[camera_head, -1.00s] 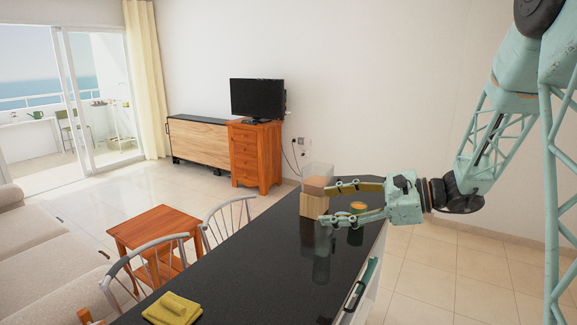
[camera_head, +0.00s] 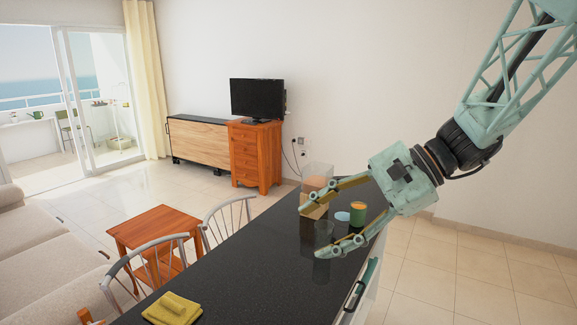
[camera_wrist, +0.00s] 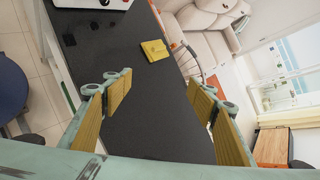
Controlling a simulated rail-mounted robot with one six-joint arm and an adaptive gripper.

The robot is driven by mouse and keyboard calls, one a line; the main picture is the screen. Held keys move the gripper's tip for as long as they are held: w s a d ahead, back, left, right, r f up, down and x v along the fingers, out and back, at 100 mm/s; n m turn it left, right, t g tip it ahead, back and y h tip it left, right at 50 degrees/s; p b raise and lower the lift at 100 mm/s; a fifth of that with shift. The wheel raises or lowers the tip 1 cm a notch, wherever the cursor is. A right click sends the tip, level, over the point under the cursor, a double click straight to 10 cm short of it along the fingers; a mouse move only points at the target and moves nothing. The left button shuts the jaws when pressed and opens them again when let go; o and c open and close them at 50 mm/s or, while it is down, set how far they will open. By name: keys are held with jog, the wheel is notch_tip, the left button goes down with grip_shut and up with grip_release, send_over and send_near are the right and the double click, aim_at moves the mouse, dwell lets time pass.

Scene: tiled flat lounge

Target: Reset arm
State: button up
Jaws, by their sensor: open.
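My gripper (camera_head: 318,228) is open and empty. It hangs above the far end of the black counter (camera_head: 232,268), its fingers spread and pointing left in the head view. The wrist view also shows my gripper (camera_wrist: 158,92) open, with bare counter between its padded fingers. Behind the fingers stand a clear container with a wooden-looking lower part (camera_head: 318,172), partly hidden by a finger, and a small green cup with an orange top (camera_head: 357,213). A pale blue round item (camera_head: 342,217) lies beside the cup. A clear glass (camera_head: 324,232) shows between the fingers.
A folded yellow cloth (camera_head: 173,309) lies on the near end of the counter; it also shows in the wrist view (camera_wrist: 154,50). Two chairs (camera_head: 228,220) stand along the counter's left side. The middle of the counter is clear.

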jog(key=s+d+r+n+h, duration=0.15)
jog(key=s+n+h, duration=0.3)
jog(key=s, duration=1.05)
jog(key=s+d+r+n+t+h, duration=0.1)
jog(key=s+d+n+h, duration=0.5)
jog(key=s+d, duration=0.6)
jog(key=shift+s+d+n+t, duration=0.4)
jog(key=shift+s+t, duration=0.5)
jog(key=shift+s, duration=0.6)
